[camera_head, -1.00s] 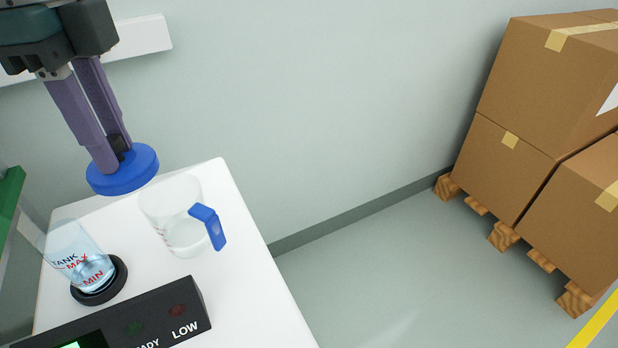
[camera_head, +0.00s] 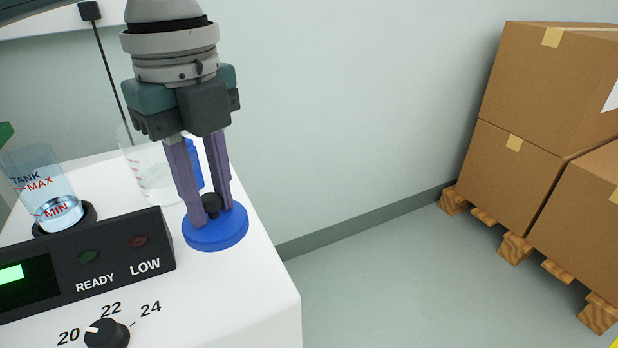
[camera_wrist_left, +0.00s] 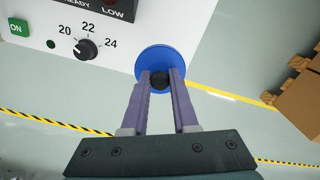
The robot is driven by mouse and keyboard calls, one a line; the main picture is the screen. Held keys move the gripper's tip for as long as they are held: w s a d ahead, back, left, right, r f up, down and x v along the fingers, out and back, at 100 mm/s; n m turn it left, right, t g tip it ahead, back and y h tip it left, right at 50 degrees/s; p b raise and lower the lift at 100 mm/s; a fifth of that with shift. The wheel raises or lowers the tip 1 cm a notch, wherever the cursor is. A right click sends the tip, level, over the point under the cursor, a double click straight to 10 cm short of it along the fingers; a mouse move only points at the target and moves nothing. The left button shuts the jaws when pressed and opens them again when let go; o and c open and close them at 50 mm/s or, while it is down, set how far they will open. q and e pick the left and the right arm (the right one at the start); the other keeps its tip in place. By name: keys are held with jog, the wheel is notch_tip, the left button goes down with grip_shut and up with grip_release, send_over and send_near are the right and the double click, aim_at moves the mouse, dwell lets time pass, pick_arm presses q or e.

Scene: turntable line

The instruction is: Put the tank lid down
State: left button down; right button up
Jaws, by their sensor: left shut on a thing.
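The tank lid is a round blue disc (camera_head: 217,236) with a black knob. My left gripper (camera_head: 211,208) is shut on the knob, fingers pointing down. In the head view the lid is over the white top near its right edge, right of the black panel; I cannot tell whether it touches the top. The lid also shows in the left wrist view (camera_wrist_left: 159,57), between the fingertips. The clear tank (camera_head: 43,185), marked TANK, MAX and MIN, stands open in a black ring at the left with some water low inside. My right gripper is out of view.
A clear jug (camera_head: 150,172) with a blue handle stands behind my left gripper, partly hidden. A black panel (camera_head: 115,250) with READY and LOW lamps and a dial (camera_head: 106,334) are in front. Boxes (camera_head: 525,150) on a pallet stand far right.

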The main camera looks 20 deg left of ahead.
aim_at(229, 274)
pick_arm(q)
notch_tip(229, 274, down, 9)
jog(key=shift+f+b, duration=0.1)
jog(key=shift+b, duration=1.05)
jog(key=c, duration=0.7)
grip_release()
